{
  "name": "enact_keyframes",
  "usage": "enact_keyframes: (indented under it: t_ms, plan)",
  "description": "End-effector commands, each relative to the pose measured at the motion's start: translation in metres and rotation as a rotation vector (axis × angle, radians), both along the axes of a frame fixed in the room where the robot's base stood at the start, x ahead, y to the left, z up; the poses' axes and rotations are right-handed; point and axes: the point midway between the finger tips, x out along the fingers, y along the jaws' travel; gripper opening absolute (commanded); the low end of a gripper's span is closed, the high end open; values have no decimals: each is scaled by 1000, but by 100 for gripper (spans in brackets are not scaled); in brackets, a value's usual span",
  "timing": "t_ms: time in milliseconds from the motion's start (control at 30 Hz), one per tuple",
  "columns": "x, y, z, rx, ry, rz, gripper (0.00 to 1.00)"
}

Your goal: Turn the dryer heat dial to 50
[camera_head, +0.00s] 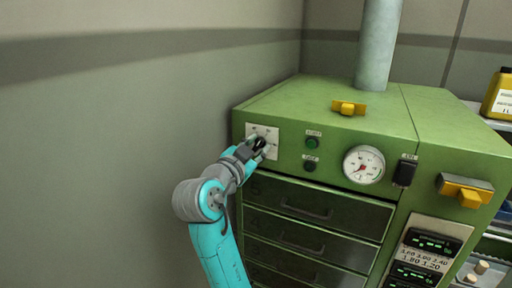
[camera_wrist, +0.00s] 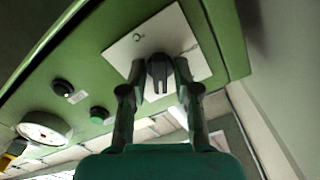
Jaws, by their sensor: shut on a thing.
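The heat dial is a dark knob (camera_wrist: 159,72) on a white square plate (camera_wrist: 128,52) at the upper left of the green dryer's front; the plate also shows in the head view (camera_head: 271,133). My gripper (camera_wrist: 160,88) is shut on the knob, one finger on each side of it. In the head view my gripper (camera_head: 257,146) reaches the plate from the lower left and covers much of it. The plate's marks are too small to read, and I cannot tell the dial's setting.
The green dryer (camera_head: 348,128) carries two round buttons (camera_head: 312,143), a white gauge (camera_head: 364,165), a black switch (camera_head: 405,172) and yellow latches (camera_head: 466,190). Drawers (camera_head: 312,207) lie below the dial. A grey wall (camera_head: 130,110) stands close on the left. A yellow bottle (camera_head: 500,95) is at far right.

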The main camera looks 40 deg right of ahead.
Motion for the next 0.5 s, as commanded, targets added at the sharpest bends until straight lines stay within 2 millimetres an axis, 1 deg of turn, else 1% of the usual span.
enact_keyframes:
  t_ms: [133, 167, 200, 500]
  plan:
    - [0, 0, -2, 3, 3, 0, 0]
    - [0, 0, -1, 3, 3, 0, 38]
    - [0, 0, -1, 2, 3, 1, 40]
    - [0, 2, -1, 0, 1, 1, 40]
